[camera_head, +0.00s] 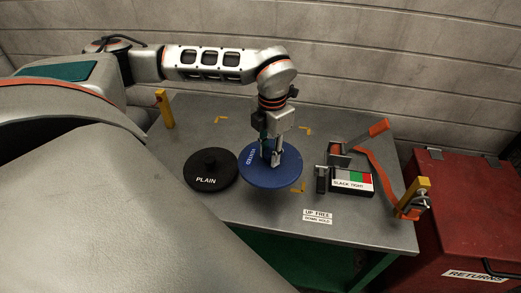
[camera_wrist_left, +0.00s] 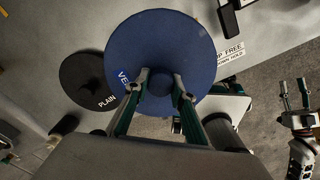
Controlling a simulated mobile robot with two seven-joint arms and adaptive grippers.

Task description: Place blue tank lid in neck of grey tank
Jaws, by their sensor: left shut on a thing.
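The blue tank lid (camera_head: 262,174) is a round disc with a central knob and white lettering, partly hidden by my gripper. My left gripper (camera_head: 272,158) points down from above and is shut on its knob. In the left wrist view the blue lid (camera_wrist_left: 150,45) fills the upper middle, with the two fingers (camera_wrist_left: 162,82) on either side of the knob. The lid looks about level; I cannot tell whether it touches the table. My right gripper (camera_wrist_left: 294,96) shows at the right edge of the left wrist view, fingers apart and empty. I cannot make out the grey tank.
A black lid marked PLAIN (camera_head: 210,168) lies left of the blue lid on the grey metal table (camera_head: 250,215). A belt tensioner with an orange lever (camera_head: 365,135) and a SLACK/TIGHT box (camera_head: 352,182) stand to the right. A red RETURNS bin (camera_head: 470,215) is beyond the table's right edge.

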